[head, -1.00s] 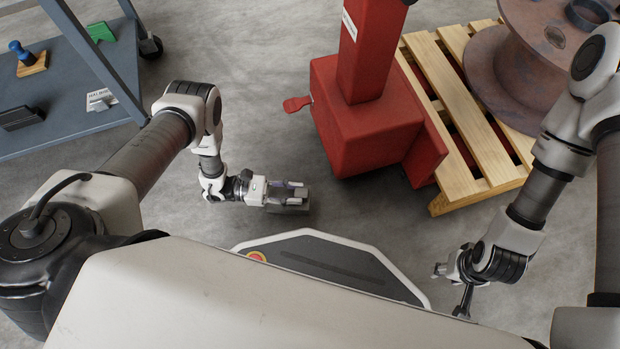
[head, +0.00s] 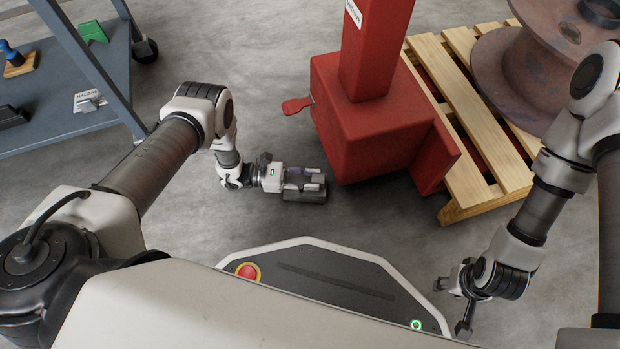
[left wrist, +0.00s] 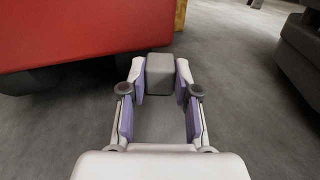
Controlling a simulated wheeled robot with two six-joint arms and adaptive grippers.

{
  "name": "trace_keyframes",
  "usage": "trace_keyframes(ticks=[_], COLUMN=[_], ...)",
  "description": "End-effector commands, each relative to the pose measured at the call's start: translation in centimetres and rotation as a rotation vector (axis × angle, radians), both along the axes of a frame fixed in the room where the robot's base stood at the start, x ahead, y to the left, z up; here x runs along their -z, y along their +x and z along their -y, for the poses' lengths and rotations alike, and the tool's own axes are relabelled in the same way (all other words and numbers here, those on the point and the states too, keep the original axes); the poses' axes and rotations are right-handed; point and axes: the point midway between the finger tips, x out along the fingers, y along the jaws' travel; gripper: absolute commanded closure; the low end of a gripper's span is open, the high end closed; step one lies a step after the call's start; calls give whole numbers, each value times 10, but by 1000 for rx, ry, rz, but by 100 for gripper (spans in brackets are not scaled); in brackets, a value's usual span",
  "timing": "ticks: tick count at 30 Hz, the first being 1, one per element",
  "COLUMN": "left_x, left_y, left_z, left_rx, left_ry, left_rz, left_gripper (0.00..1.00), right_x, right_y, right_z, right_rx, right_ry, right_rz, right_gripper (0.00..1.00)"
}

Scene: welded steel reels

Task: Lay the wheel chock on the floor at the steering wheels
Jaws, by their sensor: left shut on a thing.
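The wheel chock (head: 306,197) is a dark grey block. My left gripper (head: 305,183) is shut on it, low over the floor and just left of the red machine (head: 365,135); whether the chock touches the floor I cannot tell. In the left wrist view the chock (left wrist: 160,76) sits between the purple-padded fingertips (left wrist: 160,78). Dark wheel shapes (left wrist: 35,80) show under the red body there, left of the chock and apart from it. My right gripper (head: 457,298) hangs empty at the lower right, its fingers seen too poorly to judge.
The red machine stands against a wooden pallet (head: 460,90) bearing a rusty steel reel (head: 535,70). A grey-blue wheeled cart (head: 60,100) with small items is at the left. The floor (head: 240,60) between cart and machine is clear.

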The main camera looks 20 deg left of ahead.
Motion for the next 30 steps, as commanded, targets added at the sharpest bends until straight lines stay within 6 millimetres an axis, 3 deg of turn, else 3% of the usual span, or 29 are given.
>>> trace_keyframes(ticks=[5,6,7,16,20,30], left_x=[6,4,4,3,-6,-3], left_y=[0,0,0,0,-1,-19], left_z=[0,0,0,0,-3,-87], left_rx=[0,0,0,0,-1,-4], left_ry=[0,0,0,0,1,3], left_rz=[0,0,0,0,0,0], left_gripper=[100,55,45,44,44,44], right_x=[7,6,5,4,-8,-29], right_y=[2,2,2,2,-1,-8], right_z=[0,0,0,0,0,0], right_rx=[-2,-2,-2,-2,1,12], right_ry=[-1,-1,-1,-1,0,4], right_rz=[5,5,5,4,-3,-22], right_gripper=[60,60,60,60,60,60])
